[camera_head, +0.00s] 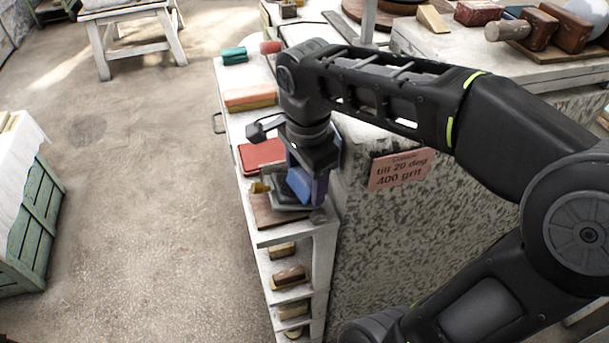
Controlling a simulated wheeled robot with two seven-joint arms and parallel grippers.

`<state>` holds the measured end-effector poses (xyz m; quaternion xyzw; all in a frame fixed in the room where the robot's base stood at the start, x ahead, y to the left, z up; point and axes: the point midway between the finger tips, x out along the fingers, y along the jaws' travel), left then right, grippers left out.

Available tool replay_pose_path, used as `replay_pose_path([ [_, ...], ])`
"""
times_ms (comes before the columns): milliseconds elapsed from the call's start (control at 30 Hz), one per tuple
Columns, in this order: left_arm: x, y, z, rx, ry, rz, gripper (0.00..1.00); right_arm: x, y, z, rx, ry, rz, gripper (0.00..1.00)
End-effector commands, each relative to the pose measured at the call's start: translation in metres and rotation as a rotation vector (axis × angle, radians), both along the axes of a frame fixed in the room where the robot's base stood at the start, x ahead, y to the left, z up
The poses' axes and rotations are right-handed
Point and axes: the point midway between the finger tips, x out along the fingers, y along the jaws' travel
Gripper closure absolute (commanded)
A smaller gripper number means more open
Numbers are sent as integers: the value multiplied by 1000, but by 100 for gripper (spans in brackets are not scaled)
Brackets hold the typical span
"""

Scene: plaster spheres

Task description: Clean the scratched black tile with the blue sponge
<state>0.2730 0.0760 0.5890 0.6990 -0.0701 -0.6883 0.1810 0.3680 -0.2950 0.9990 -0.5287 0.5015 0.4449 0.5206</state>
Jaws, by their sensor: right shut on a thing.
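My right gripper (305,184) points down over the narrow white shelf top at the centre. It is shut on the blue sponge (299,183), which shows between its fingers. A dark grey to black flat piece (287,206), likely the black tile, lies just below the sponge, partly hidden by the gripper. I cannot tell whether the sponge touches it, and no scratches can be made out. My left gripper is not in view.
On the white shelf top (230,121) lie a red flat piece (262,154), an orange block (250,98) and a green block (234,55). A speckled block with a pink sign (399,169) stands right of the shelf.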

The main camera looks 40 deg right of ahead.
Motion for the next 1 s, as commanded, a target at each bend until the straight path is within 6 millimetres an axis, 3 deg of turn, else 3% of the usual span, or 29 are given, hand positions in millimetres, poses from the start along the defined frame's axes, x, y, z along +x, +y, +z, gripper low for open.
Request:
replay_pose_path([
  [267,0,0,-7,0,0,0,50,-17,1,-4,0,1,-1,70],
  [567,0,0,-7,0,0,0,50,-19,2,-4,1,3,0,70],
  [1000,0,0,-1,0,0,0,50,2,0,-1,0,2,0,70],
])
